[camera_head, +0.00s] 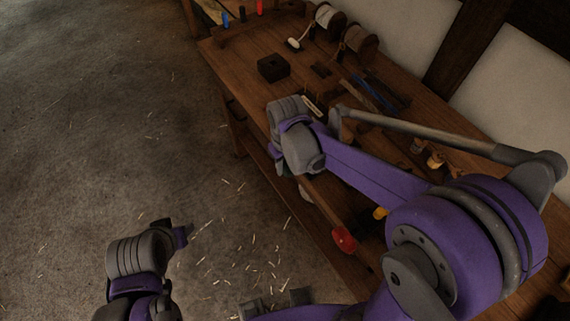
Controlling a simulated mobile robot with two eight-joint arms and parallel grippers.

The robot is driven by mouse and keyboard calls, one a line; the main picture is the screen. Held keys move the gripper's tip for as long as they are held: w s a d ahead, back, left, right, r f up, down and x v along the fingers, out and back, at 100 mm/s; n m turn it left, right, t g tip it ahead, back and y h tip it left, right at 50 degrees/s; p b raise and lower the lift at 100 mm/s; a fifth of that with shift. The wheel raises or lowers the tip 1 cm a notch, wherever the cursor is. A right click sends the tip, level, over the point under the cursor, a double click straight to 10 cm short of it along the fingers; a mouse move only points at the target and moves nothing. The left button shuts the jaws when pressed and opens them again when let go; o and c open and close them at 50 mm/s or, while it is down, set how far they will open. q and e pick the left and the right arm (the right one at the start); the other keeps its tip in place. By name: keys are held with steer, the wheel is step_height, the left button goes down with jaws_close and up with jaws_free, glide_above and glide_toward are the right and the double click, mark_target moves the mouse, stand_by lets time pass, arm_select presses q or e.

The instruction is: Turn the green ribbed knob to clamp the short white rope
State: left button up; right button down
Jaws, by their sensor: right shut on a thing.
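My right arm reaches in over the wooden bench (222,58), and its wrist and right gripper (301,158) are at the bench's front edge. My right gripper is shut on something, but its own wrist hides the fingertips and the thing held. A short white piece (311,104), perhaps the short white rope, lies just beyond the right wrist. My left arm's end (140,258) is low over the floor at the left, away from the bench, and its jaws do not show clearly.
Spools (327,17) stand at the back, with a white rope end (293,43) before them. A dark block (273,68) and blue-handled tool (380,92) lie on the bench. A red-ended object (343,240) is near its front edge. The straw-strewn floor (110,130) is clear.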

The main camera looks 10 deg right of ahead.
steer(key=shift+s+t+y, duration=0.1)
steer(key=shift+t+y, duration=0.3)
steer(key=shift+t, duration=0.8)
steer(key=shift+f+t+y+b, duration=0.1)
steer(key=shift+t+y+b, duration=0.45)
steer(key=shift+t, duration=0.65)
steer(key=t+y+b, duration=0.1)
steer(key=t+b, duration=0.1)
steer(key=t, duration=0.1)
arm_select(q)
steer(key=shift+s+f+b, duration=0.1)
steer(key=shift+s+f, duration=0.2)
steer(key=shift+f, duration=0.55)
steer(key=shift+s+f+b, duration=0.15)
steer(key=shift+s+f, duration=0.1)
steer(key=shift+f, duration=0.55)
steer(key=shift+s+f+b, duration=0.1)
steer(key=shift+s+f, duration=0.2)
steer(key=shift+f, duration=0.55)
arm_select(e)
steer(key=shift+t+y, duration=0.25)
steer(key=shift+t, duration=0.65)
steer(key=c, duration=0.6)
jaws_free()
steer(key=shift+c, duration=0.2)
steer(key=shift+r, duration=0.2)
